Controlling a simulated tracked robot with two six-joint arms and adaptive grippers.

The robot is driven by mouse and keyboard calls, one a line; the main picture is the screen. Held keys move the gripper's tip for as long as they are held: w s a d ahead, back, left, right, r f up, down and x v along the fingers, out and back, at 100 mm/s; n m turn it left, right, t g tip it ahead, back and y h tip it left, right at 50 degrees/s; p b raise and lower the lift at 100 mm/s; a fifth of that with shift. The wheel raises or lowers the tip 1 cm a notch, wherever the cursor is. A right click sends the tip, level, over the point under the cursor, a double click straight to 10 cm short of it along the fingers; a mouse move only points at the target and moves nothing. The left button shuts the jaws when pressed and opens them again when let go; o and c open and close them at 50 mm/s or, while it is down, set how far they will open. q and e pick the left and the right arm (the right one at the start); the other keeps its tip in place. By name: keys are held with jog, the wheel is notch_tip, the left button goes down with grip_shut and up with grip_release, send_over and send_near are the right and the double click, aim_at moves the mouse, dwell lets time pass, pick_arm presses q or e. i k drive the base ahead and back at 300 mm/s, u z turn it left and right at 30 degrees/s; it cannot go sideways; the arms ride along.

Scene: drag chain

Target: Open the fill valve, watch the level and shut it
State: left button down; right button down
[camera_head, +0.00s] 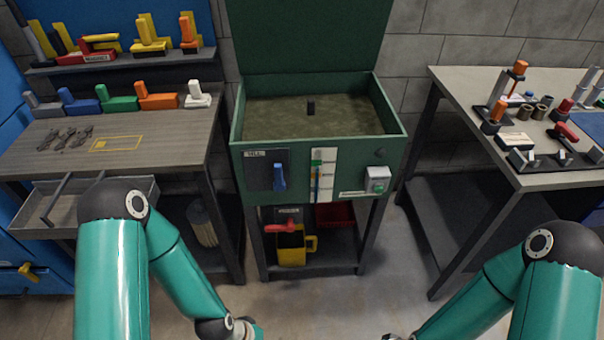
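The green tank (242,117) stands in the middle with its lid raised, holding murky brownish liquid (275,120) with a small dark upright piece (310,107) in it. On its front, the fill valve's blue lever (279,177) hangs pointing down on a dark plate labelled FILL. To its right is a white level gauge strip (324,160) with a green mark near the top and a thin coloured column; the exact reading is too small to tell. My two arms reach in from the bottom corners, well short of the tank. Both grippers are cut off by the bottom edge.
A grey box with a green button (377,173) is on the tank's right front. Below are a red lever (281,228), a yellow jug (291,254) and a red bin (335,214). Benches stand left (185,140) and right (470,90). An open drawer (55,187) juts out left.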

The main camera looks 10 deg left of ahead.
aim_at(278, 185)
jog(key=z, duration=0.45)
jog(key=k, duration=1.15)
jog(key=z, duration=0.05)
jog(key=i, duration=0.8)
jog(key=u, duration=0.55)
jog(key=i, duration=1.1)
jog(key=z, duration=0.7)
